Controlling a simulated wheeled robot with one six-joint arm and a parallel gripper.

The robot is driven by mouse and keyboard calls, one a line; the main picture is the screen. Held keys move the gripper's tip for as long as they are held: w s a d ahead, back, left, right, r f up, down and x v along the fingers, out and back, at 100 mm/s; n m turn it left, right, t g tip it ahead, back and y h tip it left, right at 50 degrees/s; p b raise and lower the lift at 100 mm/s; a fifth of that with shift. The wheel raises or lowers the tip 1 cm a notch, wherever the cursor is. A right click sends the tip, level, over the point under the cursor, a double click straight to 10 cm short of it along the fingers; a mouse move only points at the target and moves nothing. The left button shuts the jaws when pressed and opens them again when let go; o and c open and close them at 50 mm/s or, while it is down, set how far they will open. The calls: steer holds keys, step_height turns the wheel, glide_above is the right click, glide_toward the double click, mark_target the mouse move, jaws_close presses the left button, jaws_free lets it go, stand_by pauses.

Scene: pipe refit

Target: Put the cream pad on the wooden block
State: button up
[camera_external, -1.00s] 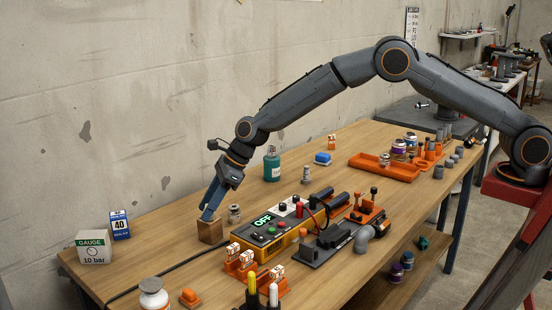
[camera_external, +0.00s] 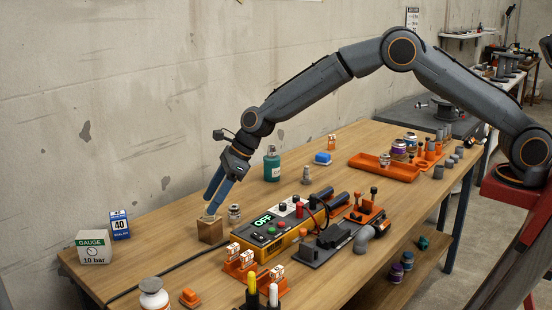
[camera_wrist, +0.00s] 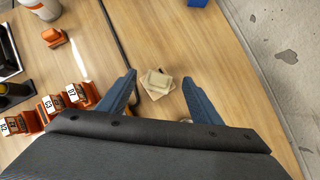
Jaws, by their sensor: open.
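The cream pad (camera_wrist: 159,81) lies on top of the wooden block (camera_wrist: 153,96) in the wrist view, turned a little relative to it. Part of the block's top shows around the pad. In the external view the block (camera_external: 210,232) stands on the table near the left end, with the pad (camera_external: 209,217) a thin pale layer on its top. My gripper (camera_wrist: 159,77) is open, with one blue finger on each side of the pad and clear of it. In the external view my gripper (camera_external: 213,208) is just above the block.
A small metal fitting (camera_external: 234,213) stands close behind the block. The yellow control box (camera_external: 270,234) and orange holders (camera_external: 240,264) are to the right. A black cable crosses the table nearby.

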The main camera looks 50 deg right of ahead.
steer(key=b+v, duration=0.1)
steer(key=v, duration=0.8)
steer(key=s+d+f+n+h, duration=0.1)
steer(key=s+d+n, duration=0.3)
steer(key=d, duration=0.5)
steer(key=s+d+n+g+h, duration=0.1)
steer(key=s+d+n, duration=0.35)
steer(key=d, duration=0.35)
steer(key=s+d+f+n+h, duration=0.1)
steer(key=s+d+n, duration=0.35)
steer(key=d, duration=0.45)
steer(key=s+d+f+n+g+h, duration=0.1)
steer(key=s+d+n, duration=0.5)
steer(key=s, duration=0.5)
steer(key=s+d+f+n+h, duration=0.1)
steer(key=s+d+f+n, duration=0.1)
steer(key=s+d+n, duration=0.4)
steer(key=s+d, duration=0.3)
steer(key=s, duration=0.2)
steer(key=shift+s+d+g, duration=0.3)
steer(key=shift+g, duration=0.1)
